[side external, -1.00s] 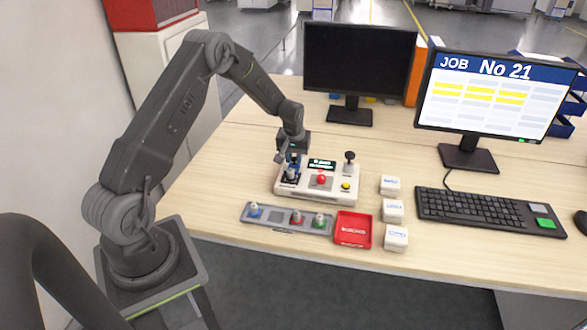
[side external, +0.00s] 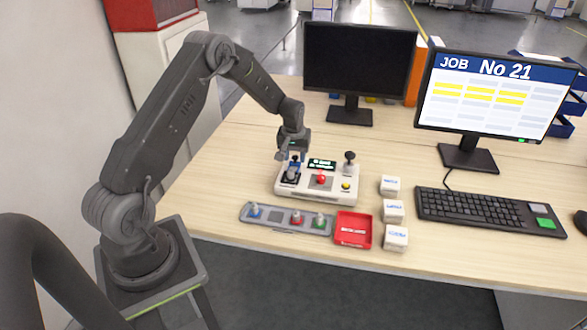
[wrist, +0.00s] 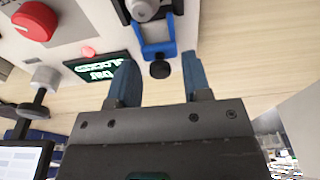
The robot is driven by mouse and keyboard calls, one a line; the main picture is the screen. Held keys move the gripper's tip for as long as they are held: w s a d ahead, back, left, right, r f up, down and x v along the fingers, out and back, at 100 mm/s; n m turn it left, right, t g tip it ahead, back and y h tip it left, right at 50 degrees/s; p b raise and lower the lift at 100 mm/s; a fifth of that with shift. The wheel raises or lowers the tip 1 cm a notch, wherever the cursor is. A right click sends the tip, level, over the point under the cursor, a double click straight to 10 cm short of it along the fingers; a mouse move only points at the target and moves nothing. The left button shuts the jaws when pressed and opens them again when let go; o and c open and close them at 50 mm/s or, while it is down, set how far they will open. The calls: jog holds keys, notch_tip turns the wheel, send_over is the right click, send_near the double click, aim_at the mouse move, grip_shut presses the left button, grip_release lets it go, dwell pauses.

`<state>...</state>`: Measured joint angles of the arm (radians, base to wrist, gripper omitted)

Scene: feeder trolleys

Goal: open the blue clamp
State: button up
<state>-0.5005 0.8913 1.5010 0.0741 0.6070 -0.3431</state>
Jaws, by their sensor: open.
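The blue clamp (wrist: 158,47) sits at the left end of the white control box (side external: 335,190), with a grey round part (wrist: 145,8) beside it. Its dark knob (wrist: 160,69) points toward my gripper in the wrist view. I cannot tell whether the clamp is open or shut. My gripper (wrist: 157,65) is open, its two blue fingers apart on either side of the knob in the picture, holding nothing. In the side view the clamp (side external: 295,160) is partly hidden by my gripper (side external: 286,154), which is just above it.
The box also carries a red button (side external: 321,179), a small screen (side external: 321,164), a black joystick (side external: 350,158) and a yellow button (side external: 346,186). In front lie a grey tray (side external: 270,224) and a red bin (side external: 353,242). White blocks (side external: 392,210) stand to the right.

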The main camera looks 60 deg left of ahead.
notch_tip(320, 180, up, 7)
jog(key=s+d, duration=0.1)
jog(key=shift+s+d, duration=0.2)
